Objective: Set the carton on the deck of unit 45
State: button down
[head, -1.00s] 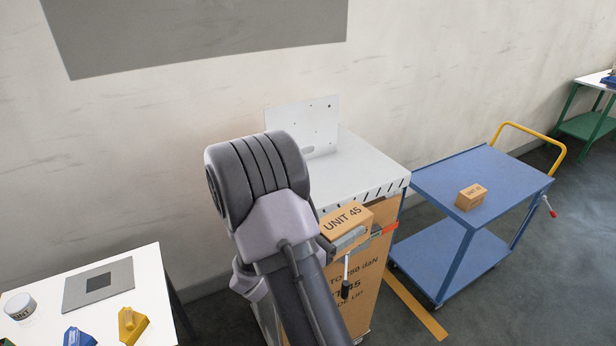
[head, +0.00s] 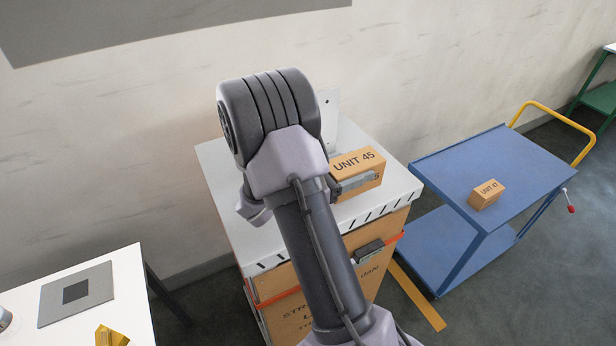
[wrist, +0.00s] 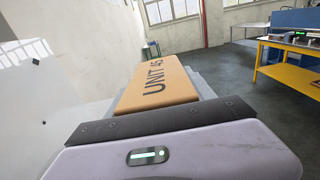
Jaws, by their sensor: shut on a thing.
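The carton, a brown box marked UNIT 45 (head: 356,172), is in my gripper (head: 354,184), over the white deck (head: 235,208) in the head view. The deck tops a strapped brown cardboard body (head: 290,297) whose print is partly hidden by my arm. The carton also shows in the wrist view (wrist: 158,80), label up, beyond the gripper's dark edge. My gripper is shut on the carton; its fingertips are largely hidden. I cannot tell whether the carton touches the deck or hangs just above it.
A blue trolley (head: 450,163) with a yellow handle stands to the right, carrying another carton marked UNIT 47 (head: 487,193). A white table (head: 130,290) with a grey plate (head: 77,294) is at the lower left. An upright perforated panel (head: 329,104) stands at the deck's back, mostly behind my arm.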

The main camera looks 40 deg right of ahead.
jog(key=w+a+f, duration=0.1)
jog(key=w+a, duration=0.1)
jog(key=w+a+f, duration=0.2)
jog(key=w, duration=0.1)
jog(key=w+a+f, duration=0.1)
jog(key=w+a, duration=0.1)
jog(key=w, duration=0.1)
jog(key=shift+w+a+f, duration=0.1)
jog(key=shift+a+f, duration=0.1)
jog(key=shift+f, duration=0.15)
jog(key=shift+r, duration=0.1)
jog(key=shift+c, duration=1.8)
grip_release()
jog(key=shift+f, duration=0.2)
